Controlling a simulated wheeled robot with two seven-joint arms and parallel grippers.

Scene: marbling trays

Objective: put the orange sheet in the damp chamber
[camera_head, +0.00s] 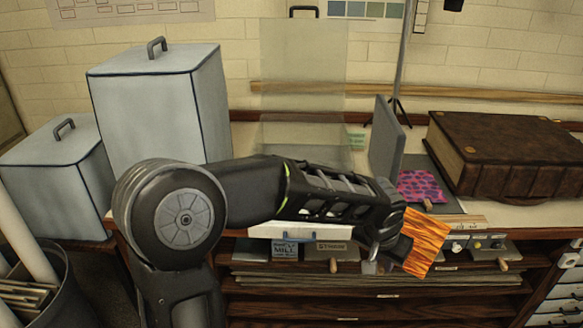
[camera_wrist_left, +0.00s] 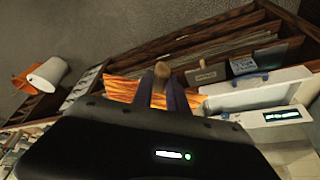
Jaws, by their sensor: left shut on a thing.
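The orange marbled sheet (camera_head: 428,242) hangs tilted from my left gripper (camera_head: 402,247), past the front of the bench. My left gripper is shut on it. In the left wrist view the orange sheet (camera_wrist_left: 122,90) shows on both sides of the fingers (camera_wrist_left: 162,92). What looks like the damp chamber is a white box (camera_head: 312,232) with a clear lid (camera_head: 303,85) standing raised behind it. My arm hides most of the box in the head view. The left wrist view shows the open white box (camera_wrist_left: 258,92) with blue clips, right of the sheet. My right gripper is not in view.
A grey upright panel (camera_head: 386,140) stands beside a pink and purple patterned sheet (camera_head: 420,186). A large brown book (camera_head: 500,150) lies at the right. Grey lidded bins (camera_head: 150,105) stand at the left. Shelves with flat sheets (camera_head: 380,282) are below the bench top.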

